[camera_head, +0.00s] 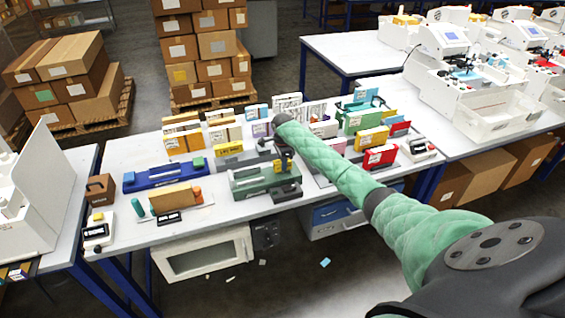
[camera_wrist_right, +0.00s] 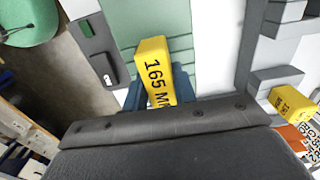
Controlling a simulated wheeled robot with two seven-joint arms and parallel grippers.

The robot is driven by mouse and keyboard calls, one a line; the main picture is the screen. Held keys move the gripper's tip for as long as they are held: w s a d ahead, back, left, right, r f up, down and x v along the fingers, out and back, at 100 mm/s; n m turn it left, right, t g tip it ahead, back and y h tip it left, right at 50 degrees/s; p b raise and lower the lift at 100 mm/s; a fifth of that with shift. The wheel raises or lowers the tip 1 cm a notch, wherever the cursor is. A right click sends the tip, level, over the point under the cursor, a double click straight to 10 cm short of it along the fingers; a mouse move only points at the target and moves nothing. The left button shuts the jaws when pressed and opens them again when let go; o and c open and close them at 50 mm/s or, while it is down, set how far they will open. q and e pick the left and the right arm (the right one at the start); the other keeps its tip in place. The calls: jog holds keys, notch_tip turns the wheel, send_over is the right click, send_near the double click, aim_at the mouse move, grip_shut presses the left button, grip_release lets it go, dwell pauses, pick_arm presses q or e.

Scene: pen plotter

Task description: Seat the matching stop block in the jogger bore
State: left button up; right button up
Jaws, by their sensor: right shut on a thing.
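Blue fingers show on both sides of the block. In the head view the right gripper (camera_head: 284,158) is over the grey and green fixtures at the table's middle, its fingers mostly hidden. A green jogger (camera_head: 250,181) stands just in front of it. In the wrist view a pale green surface (camera_wrist_right: 112,18) lies beyond the block; I cannot tell whether they touch. No bore is clear. My left gripper is not in view.
Another yellow labelled block (camera_wrist_right: 292,102) sits by a grey fixture (camera_wrist_right: 275,77). A blue fixture (camera_head: 165,174) and an orange-tan block (camera_head: 174,195) are to the left. Several upright cards and blocks crowd the back. The table's front edge is close to the green jogger.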

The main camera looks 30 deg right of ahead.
jog(key=shift+f, duration=0.55)
jog(key=o, duration=1.1)
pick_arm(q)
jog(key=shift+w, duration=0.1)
pick_arm(e)
jog(key=shift+r+b, duration=0.3)
jog(key=shift+r, duration=0.05)
notch_tip(320, 180, up, 6)
jog(key=shift+f+b, duration=0.15)
jog(key=shift+b, duration=1.05)
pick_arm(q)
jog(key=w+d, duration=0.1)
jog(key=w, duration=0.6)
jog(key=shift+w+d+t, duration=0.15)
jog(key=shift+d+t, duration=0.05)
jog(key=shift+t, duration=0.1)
pick_arm(e)
jog(key=shift+r, duration=0.7)
